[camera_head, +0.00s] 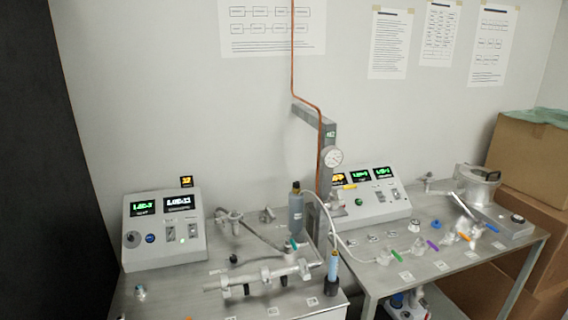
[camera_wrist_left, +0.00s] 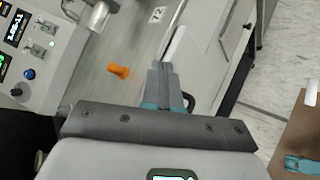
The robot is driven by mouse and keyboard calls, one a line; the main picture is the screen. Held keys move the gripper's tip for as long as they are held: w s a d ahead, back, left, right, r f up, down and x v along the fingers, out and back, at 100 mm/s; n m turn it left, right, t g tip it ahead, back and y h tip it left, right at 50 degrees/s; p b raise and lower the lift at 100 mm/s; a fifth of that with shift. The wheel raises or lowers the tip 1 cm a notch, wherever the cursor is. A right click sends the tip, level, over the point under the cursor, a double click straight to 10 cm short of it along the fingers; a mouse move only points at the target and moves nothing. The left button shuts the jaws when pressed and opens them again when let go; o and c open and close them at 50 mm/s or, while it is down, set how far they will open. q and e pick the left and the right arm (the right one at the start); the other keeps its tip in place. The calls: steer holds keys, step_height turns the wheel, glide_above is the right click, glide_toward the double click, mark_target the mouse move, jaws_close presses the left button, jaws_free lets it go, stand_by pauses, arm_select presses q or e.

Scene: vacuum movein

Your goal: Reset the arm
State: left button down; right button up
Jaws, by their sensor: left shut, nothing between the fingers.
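My left gripper (camera_wrist_left: 167,84) shows in the left wrist view, with its grey fingers together and nothing between them. It is over the bench edge, to the right of an orange knob (camera_wrist_left: 118,71) and apart from it. No gripper shows in the head view. My right gripper is in neither view.
In the head view, a metal bench (camera_head: 178,290) bears a left control box (camera_head: 163,229), a right control box (camera_head: 372,204), a tube assembly (camera_head: 262,274) and several coloured valves. Cardboard boxes (camera_head: 528,160) stand at the right. In the wrist view, open floor (camera_wrist_left: 285,75) lies beyond the bench.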

arm_select(q)
steer(key=s+d+f+m+g, duration=0.5)
steer(key=s+d+f, duration=0.3)
steer(key=d+f, duration=0.15)
steer(key=s+f+m+g, duration=0.3)
steer(key=s+m, duration=0.4)
steer(key=s, duration=0.1)
steer(key=s+d+f+m+g, duration=0.1)
steer(key=s+f+m+g, duration=0.2)
steer(key=s+m, duration=0.4)
steer(key=shift+s+d+g+y+b, duration=0.2)
steer(key=shift+s+g+y+b, duration=0.15)
steer(key=shift+s, duration=0.6)
